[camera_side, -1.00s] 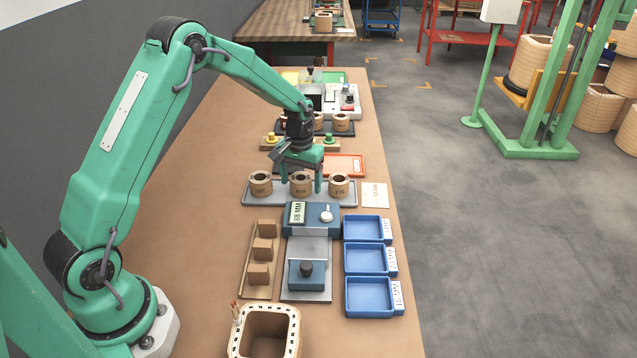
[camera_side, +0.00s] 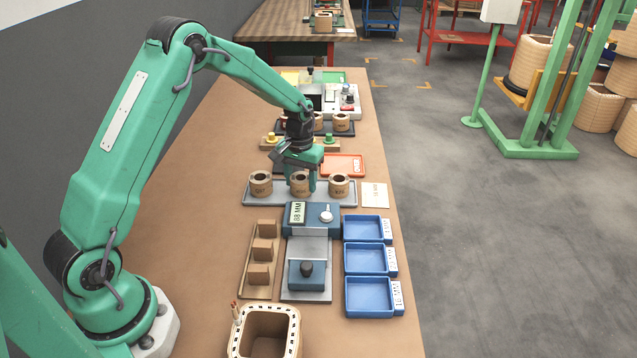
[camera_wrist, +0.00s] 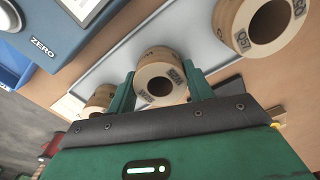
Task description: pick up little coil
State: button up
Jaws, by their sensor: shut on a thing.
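Three small tan coils stand in a row on a grey tray (camera_side: 350,203). They are the left coil (camera_side: 260,185), the middle coil (camera_side: 299,187) and the right coil (camera_side: 339,186). My gripper (camera_side: 303,182) points down and is shut on the middle coil, which still stands at tray level. In the wrist view the middle coil (camera_wrist: 160,82) sits between the two green fingers of my gripper (camera_wrist: 160,90). One other coil (camera_wrist: 258,25) is at the upper right there, and another (camera_wrist: 101,98) is at the left, partly hidden by a finger.
A blue measuring device (camera_side: 315,217) stands just in front of the tray. Blue bins (camera_side: 369,261) line the right side, and wooden blocks (camera_side: 260,250) lie on the left. A white card (camera_side: 375,195) is right of the tray. An orange tray (camera_side: 346,164) is behind.

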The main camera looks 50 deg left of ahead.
jog(key=shift+r, duration=0.1)
jog(key=shift+r, duration=0.4)
notch_tip(320, 180, up, 3)
jog(key=shift+r, duration=0.2)
jog(key=s+d+r, duration=0.4)
jog(key=d+r, duration=0.2)
jog(key=d, duration=0.5)
jog(key=shift+r, duration=0.3)
jog(key=s+d+f, duration=0.2)
jog(key=s+d, duration=0.4)
jog(key=s, duration=0.2)
jog(key=shift+s+f, duration=0.2)
jog(key=shift+s, duration=0.2)
jog(key=shift+f, duration=0.1)
jog(key=shift+f, duration=2.05)
